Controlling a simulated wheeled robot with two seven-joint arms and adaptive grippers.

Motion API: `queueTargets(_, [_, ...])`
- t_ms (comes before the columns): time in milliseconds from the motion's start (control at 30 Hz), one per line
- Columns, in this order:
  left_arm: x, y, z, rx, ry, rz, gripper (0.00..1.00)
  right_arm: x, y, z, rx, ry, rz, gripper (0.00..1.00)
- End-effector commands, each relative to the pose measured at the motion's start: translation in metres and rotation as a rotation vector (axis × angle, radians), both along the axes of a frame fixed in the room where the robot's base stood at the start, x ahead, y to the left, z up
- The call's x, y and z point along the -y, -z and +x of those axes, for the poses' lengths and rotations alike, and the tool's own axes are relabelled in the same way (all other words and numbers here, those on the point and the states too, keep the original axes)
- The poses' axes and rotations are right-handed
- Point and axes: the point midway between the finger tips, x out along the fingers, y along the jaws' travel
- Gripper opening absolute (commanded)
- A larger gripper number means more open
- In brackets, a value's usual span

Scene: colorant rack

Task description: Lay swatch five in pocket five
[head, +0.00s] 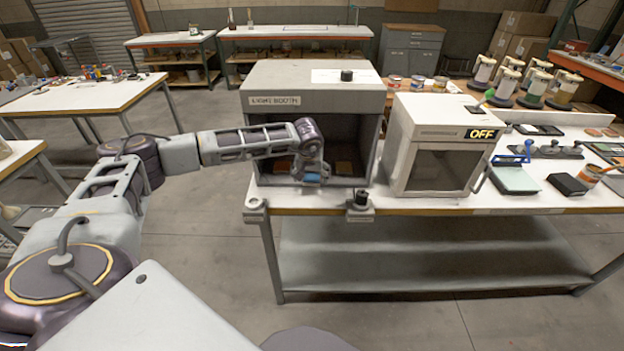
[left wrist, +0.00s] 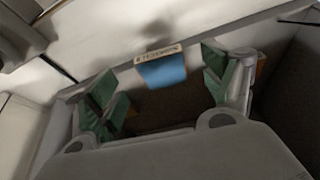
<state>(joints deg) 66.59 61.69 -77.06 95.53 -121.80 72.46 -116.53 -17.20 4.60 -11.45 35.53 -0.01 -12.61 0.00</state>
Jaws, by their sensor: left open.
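My left gripper (head: 309,172) is at the front opening of the light booth (head: 272,101), low over its floor. In the left wrist view, the left gripper (left wrist: 160,88) has its two green-padded fingers spread apart. A blue piece (left wrist: 163,72) with a pale lettered strip along one edge shows between and beyond the fingers, apart from both pads. A blue patch (head: 311,177) also shows under the gripper in the head view. I cannot read a number on it, so I cannot tell whether it is swatch five. No pocket is recognisable as pocket five. My right gripper is out of view.
Brown-orange patches (head: 343,167) lie on the booth floor. A white cabinet reading OFF (head: 443,140) stands right of the booth. Several cans and tools crowd the right side.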

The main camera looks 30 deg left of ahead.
Motion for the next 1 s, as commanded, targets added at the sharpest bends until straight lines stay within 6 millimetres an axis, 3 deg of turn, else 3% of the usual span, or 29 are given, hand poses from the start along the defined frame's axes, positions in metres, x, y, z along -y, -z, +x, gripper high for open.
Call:
queueTargets(333, [-0.006,0.027,0.011,0.001,0.000,0.000,0.82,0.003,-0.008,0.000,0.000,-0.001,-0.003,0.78])
queueTargets(833, [-0.006,0.029,0.011,0.001,0.000,0.000,0.82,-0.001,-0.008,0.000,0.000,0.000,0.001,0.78])
queueTargets(1000, [-0.006,0.029,0.011,0.001,0.000,0.000,0.62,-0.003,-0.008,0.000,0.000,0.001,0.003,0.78])
